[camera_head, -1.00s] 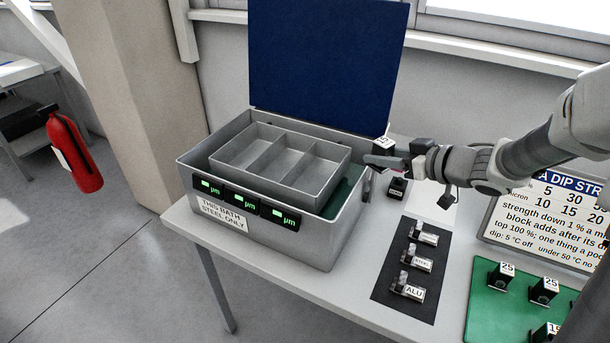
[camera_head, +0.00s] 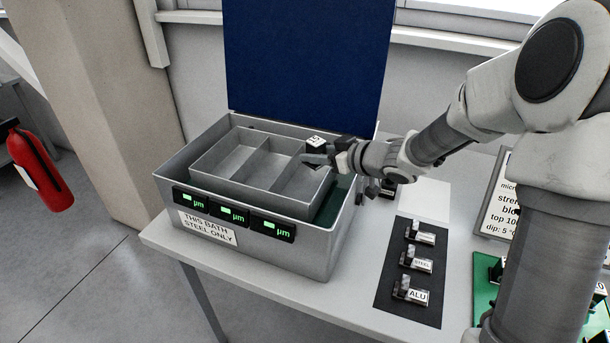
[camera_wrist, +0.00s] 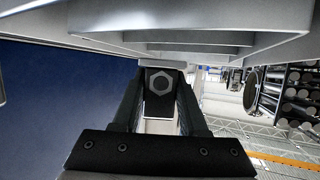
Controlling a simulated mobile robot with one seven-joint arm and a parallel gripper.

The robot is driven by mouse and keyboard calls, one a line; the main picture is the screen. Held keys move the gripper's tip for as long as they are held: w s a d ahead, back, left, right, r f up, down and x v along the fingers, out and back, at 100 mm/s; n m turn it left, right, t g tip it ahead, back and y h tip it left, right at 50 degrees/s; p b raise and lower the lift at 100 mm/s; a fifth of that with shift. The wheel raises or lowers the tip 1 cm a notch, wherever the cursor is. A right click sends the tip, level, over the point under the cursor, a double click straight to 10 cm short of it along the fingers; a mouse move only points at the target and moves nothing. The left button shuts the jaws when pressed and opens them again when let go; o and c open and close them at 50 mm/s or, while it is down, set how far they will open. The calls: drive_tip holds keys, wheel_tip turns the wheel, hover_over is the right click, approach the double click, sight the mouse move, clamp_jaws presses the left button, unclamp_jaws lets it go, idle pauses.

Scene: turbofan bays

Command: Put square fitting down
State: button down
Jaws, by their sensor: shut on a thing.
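My gripper (camera_head: 318,158) is shut on the square fitting (camera_head: 316,142), a small dark block with a white numbered top. It is held at the far right corner of the grey three-compartment tray (camera_head: 222,187), above or beside the right compartment; its exact height is unclear. In the wrist view the fitting (camera_wrist: 160,88) shows between the two fingers, with a grey hexagonal outline on its dark face. The tray edge (camera_wrist: 200,62) crosses the top of that view. The tray sits in the grey bath box (camera_head: 318,240), labelled "THIS BATH STEEL ONLY".
The blue lid (camera_head: 300,60) stands up behind the box. A black mat (camera_head: 405,312) with several labelled parts lies to the right, before a white pad (camera_head: 427,200). A green board (camera_head: 483,270) and a sign (camera_head: 493,208) are partly behind my arm.

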drive_tip(key=a+f, duration=0.1)
drive_tip(key=w+a, duration=0.1)
drive_tip(key=shift+w+a+f, duration=0.15)
drive_tip(key=shift+a+f, duration=0.15)
drive_tip(key=shift+f, duration=0.1)
wheel_tip(320, 180, down, 4)
drive_tip(key=shift+r+b, duration=0.1)
drive_tip(key=shift+b, duration=0.7)
